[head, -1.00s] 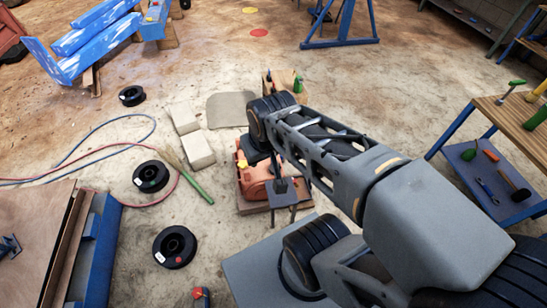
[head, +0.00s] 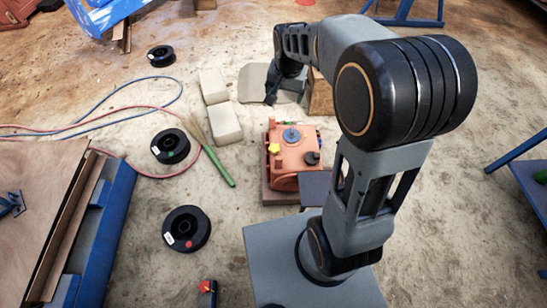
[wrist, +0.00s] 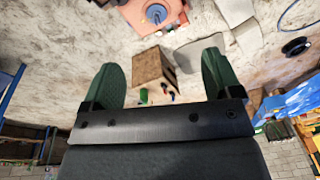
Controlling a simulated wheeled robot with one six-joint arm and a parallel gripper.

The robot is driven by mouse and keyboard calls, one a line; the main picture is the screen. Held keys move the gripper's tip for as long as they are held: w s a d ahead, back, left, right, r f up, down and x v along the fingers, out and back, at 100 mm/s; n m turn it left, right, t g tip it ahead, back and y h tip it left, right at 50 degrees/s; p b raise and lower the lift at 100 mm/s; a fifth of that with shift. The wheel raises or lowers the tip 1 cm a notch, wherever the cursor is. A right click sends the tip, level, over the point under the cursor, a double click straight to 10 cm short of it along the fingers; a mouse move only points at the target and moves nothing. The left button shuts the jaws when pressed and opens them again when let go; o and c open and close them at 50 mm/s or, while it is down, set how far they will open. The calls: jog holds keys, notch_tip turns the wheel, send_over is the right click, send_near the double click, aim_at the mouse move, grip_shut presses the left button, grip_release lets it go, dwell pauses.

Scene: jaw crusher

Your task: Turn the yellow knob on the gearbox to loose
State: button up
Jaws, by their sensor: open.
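The orange gearbox (head: 296,170) stands on a wooden base in the middle of the head view. Its yellow knob (head: 273,148) is on the left part of its top, with a blue-grey disc (head: 291,135) beside it. Nothing covers the knob in the head view. My gripper (head: 270,98) is beyond the gearbox, away from the knob. In the wrist view my gripper (wrist: 162,62) shows two green fingers spread apart with nothing between them touching. The gearbox (wrist: 143,14) is cut by the top edge there, and I cannot make out the knob.
A wooden box (head: 320,95) stands behind the gearbox, partly hidden by my arm; the wrist view shows it (wrist: 152,68) with small tools. Pale blocks (head: 224,123), a green-handled broom (head: 218,166) and black spools (head: 186,229) lie left.

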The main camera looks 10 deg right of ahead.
jog(key=w+f+m+g+b, duration=0.1)
jog(key=w+f+m+b, duration=0.35)
jog(key=f, duration=0.95)
jog(key=w+f+m+g+b, duration=0.1)
jog(key=w+f+b, duration=0.65)
jog(key=f, duration=0.65)
jog(key=b, duration=0.2)
send_over(274, 147)
notch_tip(274, 147, down, 7)
jog(key=shift+m, duration=0.35)
notch_tip(274, 147, down, 12)
jog(key=b, duration=0.3)
jog(key=shift+f+b, duration=0.15)
jog(key=shift+b, duration=0.25)
jog(key=shift+s, duration=0.1)
jog(key=shift+c, duration=0.3)
jog(key=c, duration=0.9)
jog(key=shift+o, duration=0.2)
